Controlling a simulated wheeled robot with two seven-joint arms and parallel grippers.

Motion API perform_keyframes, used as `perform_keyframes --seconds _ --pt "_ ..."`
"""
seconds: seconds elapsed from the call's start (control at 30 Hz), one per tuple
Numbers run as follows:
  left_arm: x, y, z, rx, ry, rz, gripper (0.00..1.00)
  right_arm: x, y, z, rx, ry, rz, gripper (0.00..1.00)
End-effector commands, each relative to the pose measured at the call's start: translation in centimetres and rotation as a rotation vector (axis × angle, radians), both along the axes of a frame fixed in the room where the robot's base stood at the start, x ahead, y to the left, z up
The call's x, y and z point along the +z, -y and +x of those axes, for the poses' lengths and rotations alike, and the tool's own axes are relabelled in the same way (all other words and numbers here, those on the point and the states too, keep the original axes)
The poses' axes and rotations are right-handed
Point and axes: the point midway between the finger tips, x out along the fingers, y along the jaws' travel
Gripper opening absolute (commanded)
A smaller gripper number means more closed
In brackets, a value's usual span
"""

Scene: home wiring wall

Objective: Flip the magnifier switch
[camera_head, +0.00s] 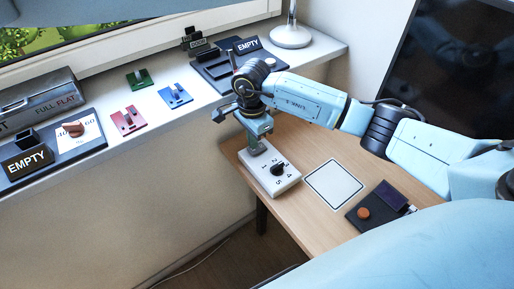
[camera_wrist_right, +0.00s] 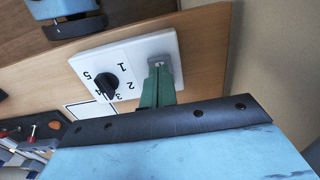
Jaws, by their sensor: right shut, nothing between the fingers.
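A white box (camera_head: 270,171) with a black rotary knob (camera_head: 278,168) and printed numbers lies on the wooden desk. The box also shows in the right wrist view (camera_wrist_right: 135,52), with its knob (camera_wrist_right: 101,83). My right gripper (camera_head: 258,147) points down at the far end of this box, beyond the knob. Its green-grey fingers (camera_wrist_right: 159,72) are shut with nothing between them, at or just above the box; contact is unclear. The fingers hide part of that end, and any switch lever there is not clear. No label reading magnifier is legible. My left gripper is not in view.
The sill holds EMPTY-marked panels (camera_head: 27,161), small coloured switches (camera_head: 128,120) and a lamp base (camera_head: 290,37). A dark screen (camera_head: 460,70) stands behind.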

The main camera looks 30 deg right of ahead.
Motion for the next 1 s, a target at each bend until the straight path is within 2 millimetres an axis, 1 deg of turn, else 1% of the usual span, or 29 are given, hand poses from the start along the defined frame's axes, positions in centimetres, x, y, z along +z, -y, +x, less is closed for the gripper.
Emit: perform_keyframes --seconds 0.6,1.0 --pt "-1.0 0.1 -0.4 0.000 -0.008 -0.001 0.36 -1.1 0.0 0.0 -0.001 0.000 -0.001 0.00" --pt "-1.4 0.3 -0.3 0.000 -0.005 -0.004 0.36 -1.7 0.1 0.0 -0.001 0.000 -0.001 0.00"
